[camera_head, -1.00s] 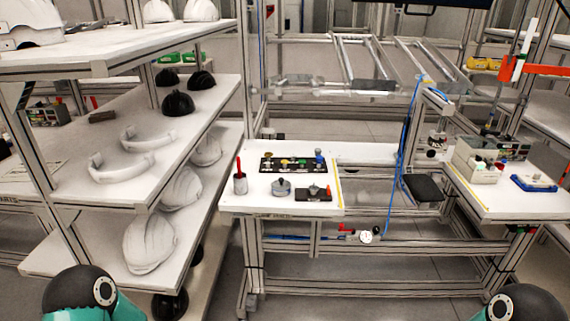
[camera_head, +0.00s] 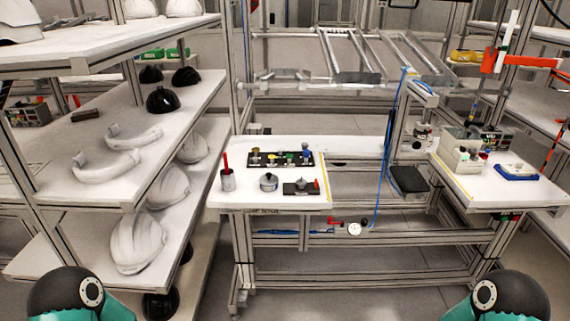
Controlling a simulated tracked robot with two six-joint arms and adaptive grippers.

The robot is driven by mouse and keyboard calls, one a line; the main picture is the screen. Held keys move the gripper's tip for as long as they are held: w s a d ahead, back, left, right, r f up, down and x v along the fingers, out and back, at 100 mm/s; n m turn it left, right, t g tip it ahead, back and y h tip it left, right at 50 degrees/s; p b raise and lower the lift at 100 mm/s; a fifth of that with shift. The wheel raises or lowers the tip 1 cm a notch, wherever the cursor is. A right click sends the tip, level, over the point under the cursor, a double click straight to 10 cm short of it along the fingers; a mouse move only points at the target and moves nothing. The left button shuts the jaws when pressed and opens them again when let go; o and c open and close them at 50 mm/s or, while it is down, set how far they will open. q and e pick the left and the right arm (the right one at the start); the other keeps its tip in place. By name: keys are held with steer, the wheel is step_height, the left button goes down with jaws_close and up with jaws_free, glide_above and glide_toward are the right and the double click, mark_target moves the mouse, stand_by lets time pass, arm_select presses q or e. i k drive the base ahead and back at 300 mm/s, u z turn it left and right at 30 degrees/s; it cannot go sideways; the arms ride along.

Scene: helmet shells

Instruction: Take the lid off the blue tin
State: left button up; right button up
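A small round grey-blue tin (camera_head: 268,184) with a dark knob on top stands on the white workbench (camera_head: 238,200). It looks like the blue tin with its lid on, but it is too small to be sure of its colour. Only the upper parts of my two arms show, at the bottom left and bottom right corners. Neither of my grippers is in view, and both arms are well short of the bench.
A grey cup with a red-handled tool (camera_head: 228,182) stands left of the tin. A dark plate (camera_head: 298,188) lies to its right, and a black tray (camera_head: 282,159) of small knobs behind it. A shelf rack (camera_head: 90,140) with helmet shells fills the left. Open floor lies before the bench.

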mark_target(268, 179)
steer(key=u, duration=0.55)
steer(key=k, duration=1.3)
steer(key=u, duration=0.65)
steer(key=i, duration=1.25)
steer(key=z, duration=0.55)
steer(key=i, duration=1.3)
steer(key=z, duration=1.15)
steer(key=i, duration=0.65)
steer(key=z, duration=0.45)
steer(key=k, duration=0.95)
